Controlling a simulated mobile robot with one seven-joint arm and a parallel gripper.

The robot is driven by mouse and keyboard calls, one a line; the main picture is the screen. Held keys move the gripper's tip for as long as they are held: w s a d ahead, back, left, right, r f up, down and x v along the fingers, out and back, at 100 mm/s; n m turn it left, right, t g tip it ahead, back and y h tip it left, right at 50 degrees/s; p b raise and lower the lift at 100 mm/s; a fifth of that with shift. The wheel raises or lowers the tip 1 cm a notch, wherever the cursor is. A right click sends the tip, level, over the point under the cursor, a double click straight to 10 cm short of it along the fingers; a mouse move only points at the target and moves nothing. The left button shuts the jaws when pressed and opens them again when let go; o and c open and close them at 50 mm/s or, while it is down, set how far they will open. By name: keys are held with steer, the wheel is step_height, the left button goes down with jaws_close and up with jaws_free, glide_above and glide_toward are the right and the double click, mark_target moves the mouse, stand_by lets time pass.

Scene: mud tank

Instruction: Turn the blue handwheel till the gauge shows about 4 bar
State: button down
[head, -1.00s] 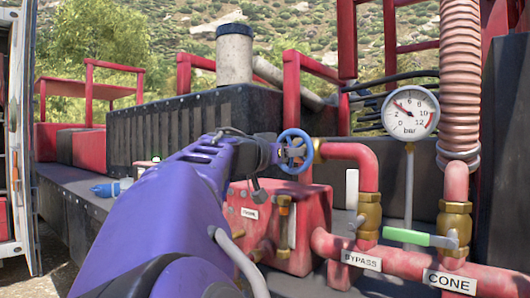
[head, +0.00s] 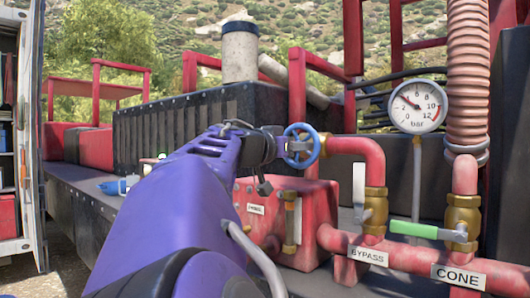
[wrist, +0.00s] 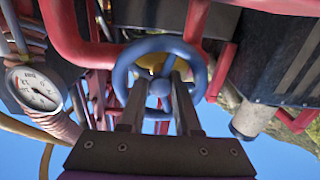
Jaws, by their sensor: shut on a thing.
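The blue handwheel (head: 318,146) sits on the left end of a red pipe. In the wrist view its blue rim (wrist: 119,75) faces me, with a round hub in the middle. My gripper (head: 287,150) is shut on the handwheel; in the wrist view its two dark fingers (wrist: 160,88) reach into the ring on either side of the hub. The round white gauge (head: 417,115) marked bar is at the right. Its needle points up and left, near or slightly below 4; the exact reading is too small to tell.
The green cone valve lever (head: 413,229) lies level, and the white bypass lever (head: 359,188) stands upright. Red pipes (head: 372,165) and a ribbed hose (head: 467,70) stand right of the wheel. A black ribbed housing (head: 175,130) is behind my arm.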

steer(key=shift+f+m+b, duration=0.15)
steer(key=shift+m+b, duration=0.25)
steer(key=shift+b, duration=0.2)
steer(key=shift+r+m, duration=0.2)
steer(key=shift+m, duration=0.2)
steer(key=c, duration=0.9)
jaws_free()
steer(key=shift+a, duration=0.1)
